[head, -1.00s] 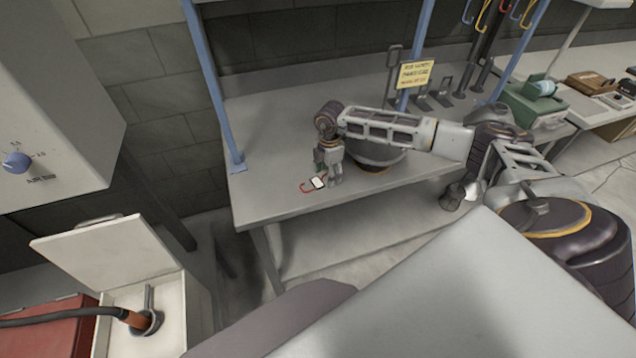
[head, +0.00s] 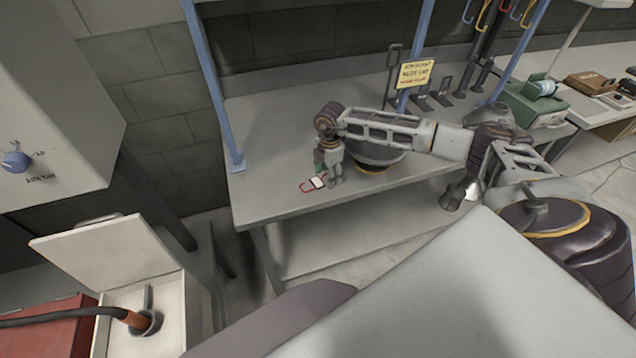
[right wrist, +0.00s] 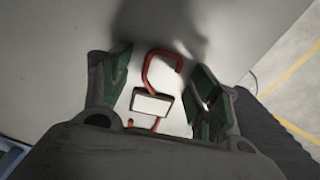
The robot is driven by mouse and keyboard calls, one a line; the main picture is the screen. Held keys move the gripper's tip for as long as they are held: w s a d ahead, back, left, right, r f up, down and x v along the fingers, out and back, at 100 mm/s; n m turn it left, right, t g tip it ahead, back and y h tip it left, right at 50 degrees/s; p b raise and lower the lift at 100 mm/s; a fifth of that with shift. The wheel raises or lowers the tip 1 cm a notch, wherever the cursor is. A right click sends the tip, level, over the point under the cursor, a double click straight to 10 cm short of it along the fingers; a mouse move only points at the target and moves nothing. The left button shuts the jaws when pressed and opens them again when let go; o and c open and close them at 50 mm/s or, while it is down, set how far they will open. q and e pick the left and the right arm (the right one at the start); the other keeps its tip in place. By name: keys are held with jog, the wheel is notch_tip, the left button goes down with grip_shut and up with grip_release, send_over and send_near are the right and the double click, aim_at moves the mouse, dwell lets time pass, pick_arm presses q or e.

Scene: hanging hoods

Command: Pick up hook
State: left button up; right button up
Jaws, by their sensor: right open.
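A red hook (head: 306,187) with a white tag (head: 317,183) lies on the grey bench top at the left part of the bench. My right gripper (head: 329,178) points down just beside the hook in the head view. In the right wrist view, the open right gripper (right wrist: 162,92) has its green-padded fingers on either side of the red hook (right wrist: 164,56) and its white tag (right wrist: 152,103). The fingers appear apart from the hook. The lower part of the hook is partly hidden by the tag and the gripper body. My left gripper is not in view.
The grey bench (head: 262,203) has blue posts (head: 214,85). A dark round bowl (head: 372,155) stands behind my right forearm. A yellow sign (head: 415,73) and several coloured hanging hooks (head: 484,15) are farther back. The front left bench top is clear.

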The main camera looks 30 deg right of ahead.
jog(key=shift+c, duration=0.4)
jog(key=shift+s, duration=0.1)
jog(key=c, duration=1)
jog(key=shift+c, duration=0.2)
jog(key=shift+r, duration=0.1)
